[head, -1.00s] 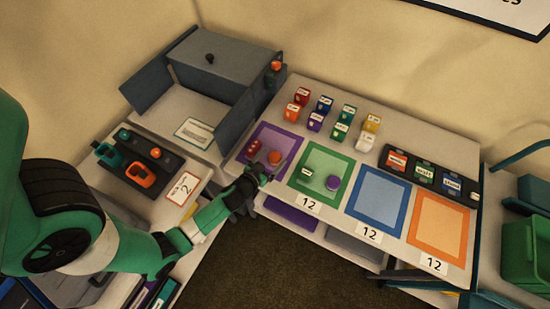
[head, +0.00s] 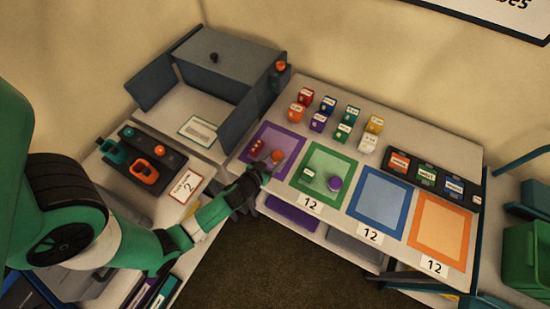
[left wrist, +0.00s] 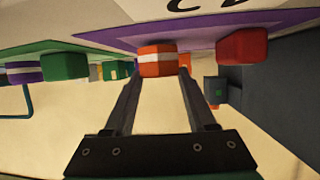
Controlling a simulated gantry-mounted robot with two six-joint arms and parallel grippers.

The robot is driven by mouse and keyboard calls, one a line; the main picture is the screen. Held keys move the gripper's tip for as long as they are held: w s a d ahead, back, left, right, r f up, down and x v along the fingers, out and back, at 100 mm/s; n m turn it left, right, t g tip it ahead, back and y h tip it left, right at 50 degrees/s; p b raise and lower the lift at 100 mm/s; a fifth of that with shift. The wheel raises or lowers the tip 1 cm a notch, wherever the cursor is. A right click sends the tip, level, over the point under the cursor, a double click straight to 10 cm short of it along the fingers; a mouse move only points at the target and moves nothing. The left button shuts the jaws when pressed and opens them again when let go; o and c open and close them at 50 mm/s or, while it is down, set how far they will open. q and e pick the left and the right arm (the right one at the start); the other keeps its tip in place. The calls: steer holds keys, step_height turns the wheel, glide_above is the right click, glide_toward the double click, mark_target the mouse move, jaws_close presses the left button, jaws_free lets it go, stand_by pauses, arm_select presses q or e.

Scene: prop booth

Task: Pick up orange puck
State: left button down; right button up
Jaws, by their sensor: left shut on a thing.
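The orange puck (head: 277,155) is at the purple-framed mat (head: 262,139) on the long table. My left gripper (head: 272,164) reaches in from the left and is shut on the puck. In the left wrist view the orange puck (left wrist: 158,52), with a white stripe, sits between the two fingertips (left wrist: 158,72). Whether it touches the mat or is slightly raised is hard to tell. A red piece (head: 256,147) lies beside it on the same mat. My right gripper does not show.
Several coloured blocks (head: 319,121) stand in rows behind the mats. A purple puck (head: 334,184) lies on the green mat (head: 347,160). The blue mat (head: 380,195) and orange mat (head: 441,230) are empty. A grey open box (head: 215,75) stands at the back left.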

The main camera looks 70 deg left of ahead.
mark_target(274, 160)
arm_select(q)
step_height(274, 160, up, 3)
steer(key=shift+r+p, duration=0.2)
steer(key=shift+p, duration=0.95)
steer(key=shift+w+d+r+b, duration=0.2)
steer(key=shift+d+r+b, duration=0.1)
steer(key=shift+d, duration=0.1)
steer(key=shift+w+d+r+b, duration=0.15)
steer(key=shift+d+b, duration=0.1)
steer(key=shift+d, duration=0.15)
steer(key=w+d+r+p, duration=0.2)
steer(key=w+d+r, duration=0.1)
steer(key=d+r, duration=0.5)
steer(key=d, duration=0.3)
steer(key=shift+w+d+p, duration=0.3)
steer(key=shift+d, duration=0.05)
